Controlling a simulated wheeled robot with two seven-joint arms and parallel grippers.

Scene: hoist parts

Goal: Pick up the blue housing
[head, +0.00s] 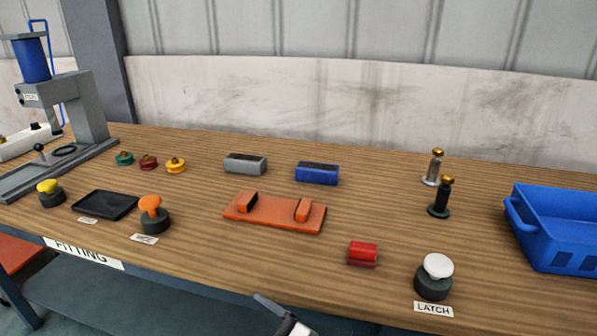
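The blue housing (317,174) is a small block with a dark top. It lies on the wooden bench (200,262), behind the orange fixture (274,214) and right of a similar grey housing (245,164). Nothing touches it. A pale and dark tip, seemingly my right gripper (283,315), shows at the bottom edge, well in front of the blue housing. Most of it is cut off, so its opening is hidden. My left gripper is out of view.
A red block (362,254) and a white button (437,272) stand at front right. Two upright pins (433,169) (440,198) and a blue crate (567,213) are farther right. Small coloured parts (149,162), a black tray (105,204) and a press (85,112) are left.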

